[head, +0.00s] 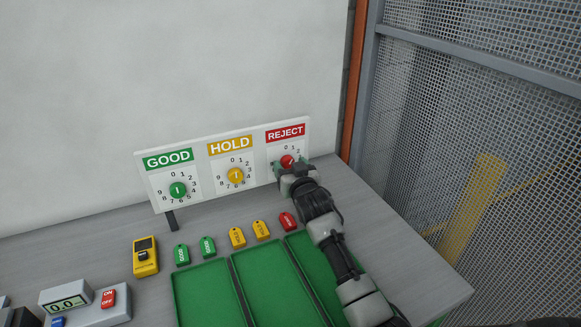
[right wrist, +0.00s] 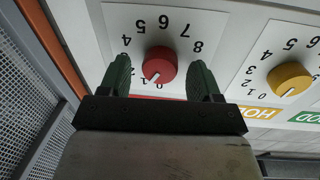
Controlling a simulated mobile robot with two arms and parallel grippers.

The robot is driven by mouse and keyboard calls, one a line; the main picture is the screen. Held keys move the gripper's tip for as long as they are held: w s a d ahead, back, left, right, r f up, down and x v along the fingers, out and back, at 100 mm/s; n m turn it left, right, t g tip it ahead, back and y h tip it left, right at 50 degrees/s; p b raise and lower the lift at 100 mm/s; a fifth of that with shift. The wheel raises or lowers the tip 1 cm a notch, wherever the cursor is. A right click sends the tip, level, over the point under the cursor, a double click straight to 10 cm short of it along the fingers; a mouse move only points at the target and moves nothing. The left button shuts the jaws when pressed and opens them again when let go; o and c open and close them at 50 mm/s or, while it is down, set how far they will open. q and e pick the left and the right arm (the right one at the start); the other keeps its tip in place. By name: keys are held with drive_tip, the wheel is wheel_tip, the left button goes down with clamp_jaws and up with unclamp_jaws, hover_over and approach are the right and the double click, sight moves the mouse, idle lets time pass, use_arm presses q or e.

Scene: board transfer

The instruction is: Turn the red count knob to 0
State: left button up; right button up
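The red knob (head: 287,161) is on the white board's REJECT dial at the right end. My right gripper (head: 289,166) is at this dial and partly hides its lower numbers in the head view. In the right wrist view, the dial is upside down. The red knob (right wrist: 160,65) sits between the two green fingers of my right gripper (right wrist: 161,66), with a gap on each side. The fingers are open. The knob's white mark points toward the area of 0 and 1; I cannot tell the exact number. My left gripper is not in view.
The green GOOD knob (head: 178,190) and yellow HOLD knob (head: 235,176) are on the same board. Several tags lie in front, with green trays (head: 207,291), a yellow device (head: 145,257) and a scale display (head: 66,303). A mesh fence (head: 480,130) stands at right.

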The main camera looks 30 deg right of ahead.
drive_tip(key=c, duration=0.9)
drive_tip(key=shift+n, duration=0.4)
drive_tip(key=shift+n+t, duration=0.3)
drive_tip(key=shift+n, duration=2.4)
drive_tip(key=o, duration=0.9)
